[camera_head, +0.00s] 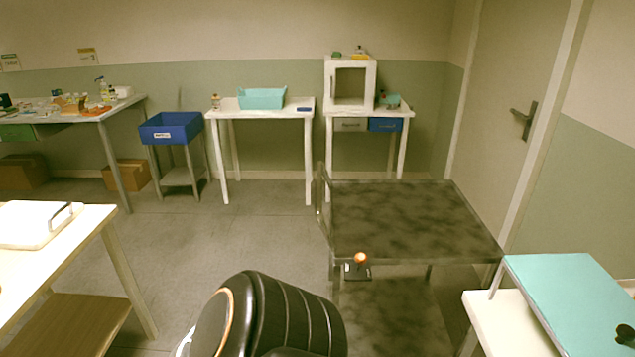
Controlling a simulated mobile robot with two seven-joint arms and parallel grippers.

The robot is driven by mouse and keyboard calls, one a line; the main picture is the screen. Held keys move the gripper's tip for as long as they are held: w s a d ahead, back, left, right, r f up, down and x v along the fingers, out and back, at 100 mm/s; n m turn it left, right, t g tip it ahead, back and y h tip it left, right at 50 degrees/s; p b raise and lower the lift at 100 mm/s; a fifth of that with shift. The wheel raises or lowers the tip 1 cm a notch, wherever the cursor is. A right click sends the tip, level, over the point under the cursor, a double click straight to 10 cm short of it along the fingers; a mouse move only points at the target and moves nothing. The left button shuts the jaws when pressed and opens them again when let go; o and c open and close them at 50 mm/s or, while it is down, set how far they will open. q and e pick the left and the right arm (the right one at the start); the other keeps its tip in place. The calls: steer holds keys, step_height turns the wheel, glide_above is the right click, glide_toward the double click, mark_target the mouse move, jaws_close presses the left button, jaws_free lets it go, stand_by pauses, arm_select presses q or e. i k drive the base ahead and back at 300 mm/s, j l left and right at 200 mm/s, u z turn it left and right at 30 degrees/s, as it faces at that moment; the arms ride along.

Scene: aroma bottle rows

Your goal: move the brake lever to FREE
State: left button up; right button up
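The brake lever (360,259) has an orange knob and sits on a small dark bracket at the near left corner of a dark cart (400,215). A small light plate or label shows at the bracket, but its writing is too small to read. I cannot tell which position the lever is in. A black ribbed part of my own body fills the bottom middle, left of the lever and apart from it in the picture. Neither of my grippers is in view.
The cart has a raised handle (322,205) on its left side. A white table (85,218) stands at the left and a turquoise panel (575,290) at the lower right. Open floor (240,225) lies left of the cart. A blue bin (170,128) stands at the back.

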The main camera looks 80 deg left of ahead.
mark_target(360, 258)
steer(key=u, duration=2.2)
steer(key=i+l+z, duration=0.15)
steer(key=i+l, duration=0.25)
steer(key=i, duration=0.1)
